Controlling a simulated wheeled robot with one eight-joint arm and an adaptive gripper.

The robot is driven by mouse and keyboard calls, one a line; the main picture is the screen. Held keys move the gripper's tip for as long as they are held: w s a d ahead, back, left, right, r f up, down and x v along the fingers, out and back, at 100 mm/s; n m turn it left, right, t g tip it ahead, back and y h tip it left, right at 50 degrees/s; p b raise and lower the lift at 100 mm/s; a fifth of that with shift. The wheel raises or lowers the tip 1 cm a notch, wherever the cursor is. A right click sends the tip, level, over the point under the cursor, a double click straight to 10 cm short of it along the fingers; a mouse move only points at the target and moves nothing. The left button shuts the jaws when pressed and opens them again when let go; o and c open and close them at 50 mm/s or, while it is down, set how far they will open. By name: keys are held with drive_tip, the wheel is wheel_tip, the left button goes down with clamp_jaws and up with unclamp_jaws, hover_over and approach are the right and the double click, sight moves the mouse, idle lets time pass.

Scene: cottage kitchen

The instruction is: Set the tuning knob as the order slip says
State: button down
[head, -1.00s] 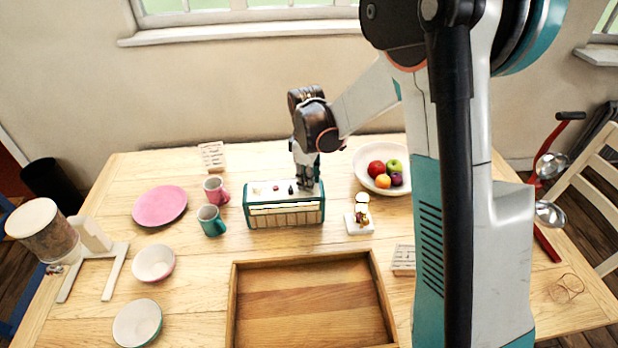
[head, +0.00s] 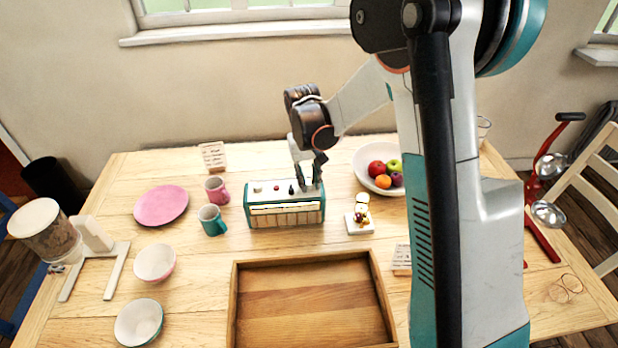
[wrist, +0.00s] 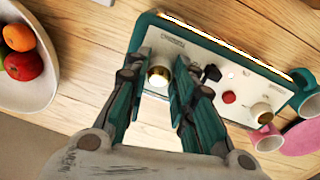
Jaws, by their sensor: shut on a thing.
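The teal radio (head: 286,217) stands on the table with a row of controls on its cream top. My gripper (head: 308,186) is down at the radio's right end in the head view. In the wrist view my gripper (wrist: 161,78) has its fingers on both sides of a pale knob with a brass ring (wrist: 158,76), shut on it. A black switch (wrist: 211,73), a red button (wrist: 229,97) and a second pale knob (wrist: 262,112) sit along the same panel. The panel lettering is too small to read. A card with writing (head: 212,156) stands at the back left, also unreadable.
A fruit bowl (head: 375,158) and a small white stand (head: 360,222) are right of the radio. Pink (head: 217,189) and teal (head: 211,219) mugs stand left. A wooden tray (head: 234,305) lies in front. Another card (head: 402,258) is partly hidden by my arm.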

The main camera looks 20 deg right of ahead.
sight(307, 181)
drive_tip(key=m, duration=0.4)
drive_tip(key=shift+w+m, duration=0.1)
drive_tip(key=shift+m, duration=2.5)
drive_tip(key=c, duration=1.3)
unclamp_jaws()
drive_tip(key=r, duration=1.2)
drive_tip(key=shift+w+a, duration=0.2)
drive_tip(key=shift+w, duration=0.05)
drive_tip(key=shift+f+g, duration=0.1)
drive_tip(key=shift+g, duration=0.2)
